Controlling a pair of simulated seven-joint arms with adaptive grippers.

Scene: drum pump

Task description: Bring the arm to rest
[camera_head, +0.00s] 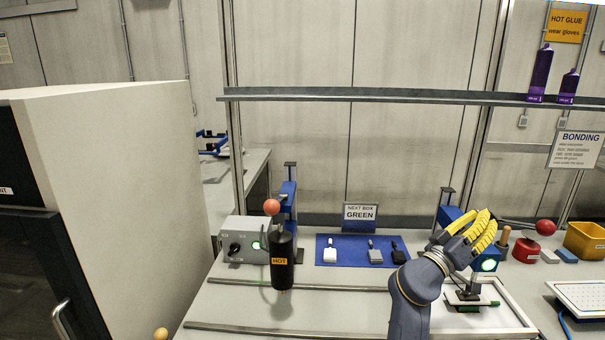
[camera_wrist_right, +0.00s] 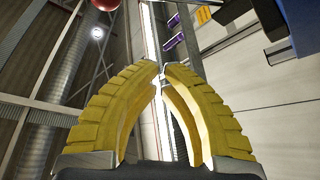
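My right gripper (camera_head: 484,222) has yellow ribbed fingers and is raised over the right part of the bench, in front of a blue press with a green-lit button (camera_head: 488,266). In the right wrist view, its fingers (camera_wrist_right: 160,74) curve together and the tips meet or almost meet, with nothing seen between them. My right arm (camera_head: 418,285) rises from the bottom of the head view. My left gripper is not in view.
A black bottle marked HOT (camera_head: 282,262) stands at left, before a grey control box (camera_head: 243,240). A blue mat (camera_head: 350,257) holds small parts. A red ball-ended lever (camera_head: 545,227), a red tub (camera_head: 525,250) and a yellow bin (camera_head: 585,240) are at right. A shelf (camera_head: 400,95) runs above.

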